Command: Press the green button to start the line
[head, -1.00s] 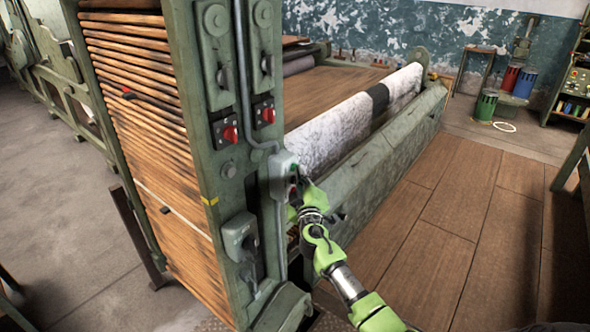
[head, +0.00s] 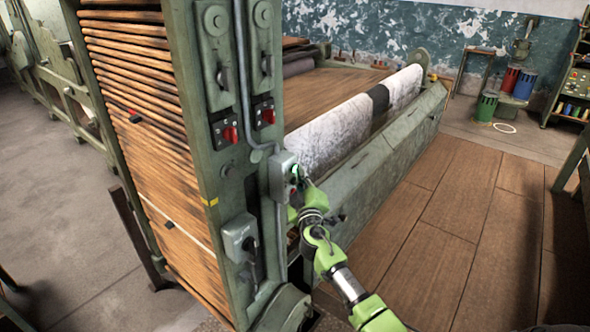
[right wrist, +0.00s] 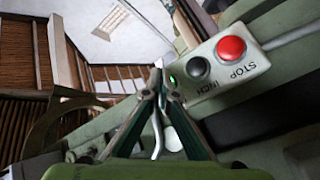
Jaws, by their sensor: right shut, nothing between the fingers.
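The button box (head: 279,178) is a small grey-green box on the green machine post. In the right wrist view it carries a red STOP button (right wrist: 231,48), a black INCH button (right wrist: 198,67) and a green, lit button (right wrist: 173,79) partly hidden by my fingers. A green glow also shows at the box in the head view. My right gripper (right wrist: 159,68) is shut and empty, its fingertips at the green button; I cannot tell whether they touch it. In the head view the right gripper (head: 297,185) reaches the box from below right. My left gripper is not in view.
The slatted wooden lattice (head: 145,130) stands left of the post. Red switches (head: 230,134) and a lower grey box (head: 240,238) are on the post. A white fleece roll (head: 335,130) lies behind my arm. The plank floor (head: 450,225) at right is clear.

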